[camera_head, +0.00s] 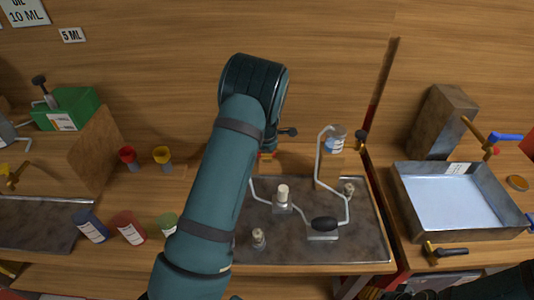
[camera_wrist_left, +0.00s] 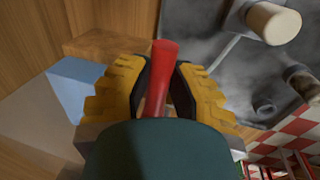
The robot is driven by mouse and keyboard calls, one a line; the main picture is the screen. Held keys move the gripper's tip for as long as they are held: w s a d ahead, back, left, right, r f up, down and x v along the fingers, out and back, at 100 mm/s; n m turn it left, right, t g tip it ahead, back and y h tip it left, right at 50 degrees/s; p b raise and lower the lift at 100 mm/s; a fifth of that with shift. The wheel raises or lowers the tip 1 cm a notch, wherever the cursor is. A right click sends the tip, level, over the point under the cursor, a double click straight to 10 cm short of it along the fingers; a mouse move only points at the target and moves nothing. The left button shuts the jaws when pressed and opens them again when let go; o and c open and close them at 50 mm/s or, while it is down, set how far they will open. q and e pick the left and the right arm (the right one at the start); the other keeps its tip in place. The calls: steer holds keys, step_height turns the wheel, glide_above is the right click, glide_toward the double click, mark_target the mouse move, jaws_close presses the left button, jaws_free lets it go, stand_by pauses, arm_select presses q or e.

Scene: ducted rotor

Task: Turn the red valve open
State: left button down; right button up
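My left arm comes up from the bottom in the head view, and its gripper (camera_head: 267,155) is mostly hidden behind my own arm links. In the left wrist view its yellow, dark-padded fingers (camera_wrist_left: 162,88) stand on both sides of a red handle (camera_wrist_left: 163,65), which I take to be the red valve's. The handle runs lengthwise between the pads, close to both; I cannot tell whether they press on it. The valve body is hidden. My right gripper is not in view.
A dark plate (camera_head: 355,215) with bent pipes and white-capped fittings lies right of my arm. Several small cans, including a blue one (camera_head: 90,226), and a green box (camera_head: 68,108) are on the left.

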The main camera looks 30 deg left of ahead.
arm_select(q)
steer(key=shift+s+d, duration=0.1)
steer(key=shift+s, duration=0.05)
stand_by(0.3)
steer(key=shift+s+d+f+m, duration=0.1)
steer(key=shift+s+m, duration=0.1)
steer(key=shift+m, duration=0.4)
steer(key=s+a+m+h+b, duration=0.2)
steer(key=s+m+b, duration=0.4)
steer(key=m, duration=1)
steer(key=shift+s+g+h, duration=0.3)
steer(key=shift+s+h, duration=0.2)
steer(key=shift+s, duration=0.6)
steer(key=shift+f, duration=0.1)
steer(key=c, duration=0.8)
jaws_free()
steer(key=shift+a, duration=0.1)
steer(key=shift+c, duration=0.2)
steer(key=shift+w, duration=0.1)
steer(key=shift+r, duration=0.2)
